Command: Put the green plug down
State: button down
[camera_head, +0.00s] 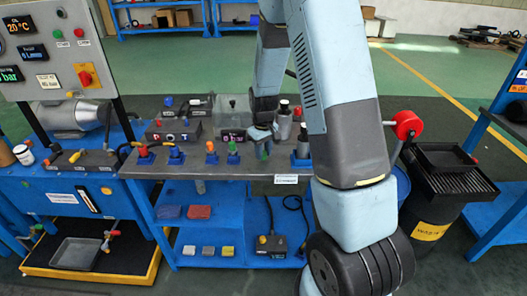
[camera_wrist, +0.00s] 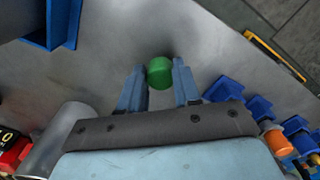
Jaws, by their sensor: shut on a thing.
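In the wrist view the green plug (camera_wrist: 159,72) sits between the tips of my gripper (camera_wrist: 159,84), which is shut on it. Bare grey metal of the bench top shows around it; the gap beneath is hard to judge. In the head view my gripper (camera_head: 262,136) points down over the bench (camera_head: 200,172), with the green plug (camera_head: 263,151) partly visible below it, close to the bench's front side. Another small green-topped piece (camera_head: 233,146) stands just to the left.
A row of blue stands with red (camera_head: 143,150), blue (camera_head: 174,151) and orange (camera_head: 211,147) tops runs along the bench to the left. A blue stand (camera_wrist: 62,20) is at upper left in the wrist view. Grey cylinders (camera_head: 283,121) stand behind my gripper.

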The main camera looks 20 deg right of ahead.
jog(key=c, duration=0.8)
grip_release()
notch_tip(320, 180, up, 12)
jog(key=f, duration=0.1)
jog(key=s+r+m+t, duration=0.2)
jog(key=s+r+t, duration=0.1)
jog(key=s+r, duration=1.1)
jog(key=shift+s+r+m+t, duration=0.4)
jog(key=shift+s+r, duration=0.9)
jog(key=shift+s, duration=1.1)
jog(key=shift+s+r+m+t, duration=0.4)
jog(key=shift+s+r, duration=0.9)
jog(key=shift+s, duration=1.1)
jog(key=shift+s+r+m+t, duration=0.4)
jog(key=shift+s+r, duration=0.9)
jog(key=shift+s, duration=1.1)
